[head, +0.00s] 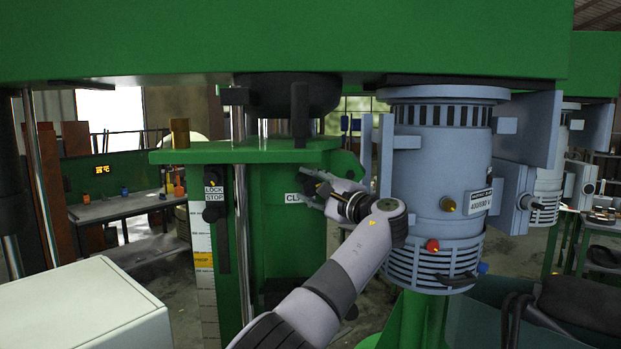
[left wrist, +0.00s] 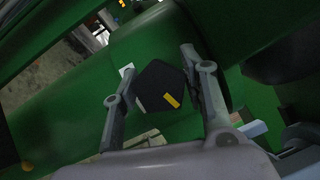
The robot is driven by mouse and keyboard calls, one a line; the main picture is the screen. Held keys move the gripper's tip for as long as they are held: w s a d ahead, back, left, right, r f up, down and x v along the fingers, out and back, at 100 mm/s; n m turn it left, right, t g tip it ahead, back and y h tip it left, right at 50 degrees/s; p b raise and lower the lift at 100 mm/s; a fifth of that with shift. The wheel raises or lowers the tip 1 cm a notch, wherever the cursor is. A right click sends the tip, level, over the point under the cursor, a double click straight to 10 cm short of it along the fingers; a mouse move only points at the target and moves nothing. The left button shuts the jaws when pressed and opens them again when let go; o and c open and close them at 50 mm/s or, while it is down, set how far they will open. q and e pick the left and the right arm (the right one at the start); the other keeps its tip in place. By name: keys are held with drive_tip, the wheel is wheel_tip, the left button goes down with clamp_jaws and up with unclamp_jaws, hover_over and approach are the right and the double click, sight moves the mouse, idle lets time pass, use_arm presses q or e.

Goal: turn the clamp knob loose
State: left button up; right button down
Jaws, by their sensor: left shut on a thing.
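The clamp knob (left wrist: 160,88) is black and many-sided with a yellow mark on its face. It sits on the green machine body, and in the head view it is mostly hidden by my gripper. My left gripper (head: 318,190) is at the green column, beside a label starting "CL" (head: 292,198) that it partly covers. In the left wrist view the fingers of the left gripper (left wrist: 154,88) stand on either side of the knob, shut on it. My right gripper is in neither view.
A grey-blue motor (head: 437,165) stands close to the right of my left wrist. A green beam (head: 290,40) crosses overhead. A green plate (head: 235,152) juts out above the gripper. A LOCK/STOP label (head: 213,195) is left of the column. A white box (head: 85,310) fills the lower left.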

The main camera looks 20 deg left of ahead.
use_arm(q)
drive_tip(key=shift+n+p, duration=0.35)
drive_tip(key=shift+n, duration=0.25)
drive_tip(key=o, duration=1.2)
drive_tip(key=v, duration=1.2)
drive_tip(key=shift+r, duration=0.2)
drive_tip(key=shift+d, duration=0.1)
